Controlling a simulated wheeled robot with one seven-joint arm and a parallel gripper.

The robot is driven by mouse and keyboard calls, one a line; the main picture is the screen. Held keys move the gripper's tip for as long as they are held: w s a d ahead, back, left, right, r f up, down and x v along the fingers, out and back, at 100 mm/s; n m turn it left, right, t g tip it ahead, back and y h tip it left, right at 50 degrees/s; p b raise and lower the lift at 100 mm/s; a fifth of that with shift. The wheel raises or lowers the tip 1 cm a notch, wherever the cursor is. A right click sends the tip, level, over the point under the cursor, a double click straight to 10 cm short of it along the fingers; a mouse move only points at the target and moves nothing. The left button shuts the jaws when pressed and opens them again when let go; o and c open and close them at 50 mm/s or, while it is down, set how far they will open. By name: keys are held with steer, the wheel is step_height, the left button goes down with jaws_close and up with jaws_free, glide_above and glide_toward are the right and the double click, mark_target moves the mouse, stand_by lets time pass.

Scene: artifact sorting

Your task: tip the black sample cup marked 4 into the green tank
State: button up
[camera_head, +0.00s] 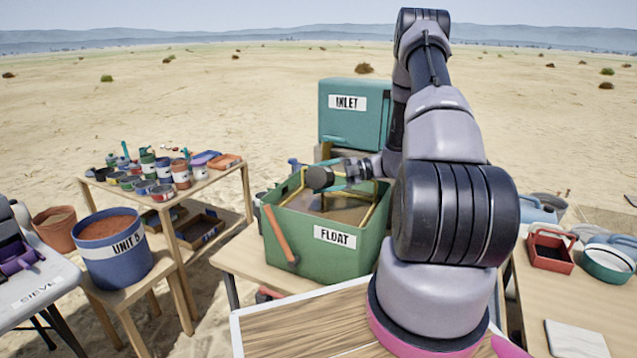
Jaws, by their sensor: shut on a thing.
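The green tank (290,232) marked FLOAT stands on a wooden table in the middle of the camera_head view. It holds murky brown liquid, and a yellowish frame spans its inside. My gripper (340,174) is above the tank's back part, reaching in from the right. It is shut on a dark cup (320,178), which is tilted on its side over the tank. No number can be read on the cup, and its mouth and contents cannot be made out.
A teal box (345,128) marked INLET stands behind the tank. An orange-handled tool (279,235) leans on the tank's front left. A side table with several cans and a blue bucket (112,250) marked UNIT 5 stand left. A red tray (551,250) sits right.

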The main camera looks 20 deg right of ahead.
steer(key=shift+w, duration=0.1)
steer(key=shift+r, duration=0.25)
steer(key=n+h, duration=0.1)
steer(key=r+n+h, duration=0.1)
steer(key=shift+n+t, duration=0.3)
steer(key=shift+n, duration=0.1)
steer(key=n+t+h, duration=0.1)
steer(key=n+h, duration=0.1)
steer(key=r+n+t+h, duration=0.1)
steer(key=n, duration=0.1)
steer(key=shift+r+h, duration=0.1)
steer(key=shift+h, duration=0.3)
steer(key=n+t+h, duration=0.1)
steer(key=n, duration=0.1)
steer(key=r+n+t+h, duration=0.1)
steer(key=n+t, duration=0.1)
steer(key=shift+r+h, duration=0.15)
steer(key=shift+h, duration=0.25)
steer(key=n+t+h, duration=0.1)
steer(key=r+n+t, duration=0.1)
steer(key=shift+n+t+h, duration=0.3)
steer(key=shift+n+h, duration=0.1)
steer(key=shift+r, duration=0.15)
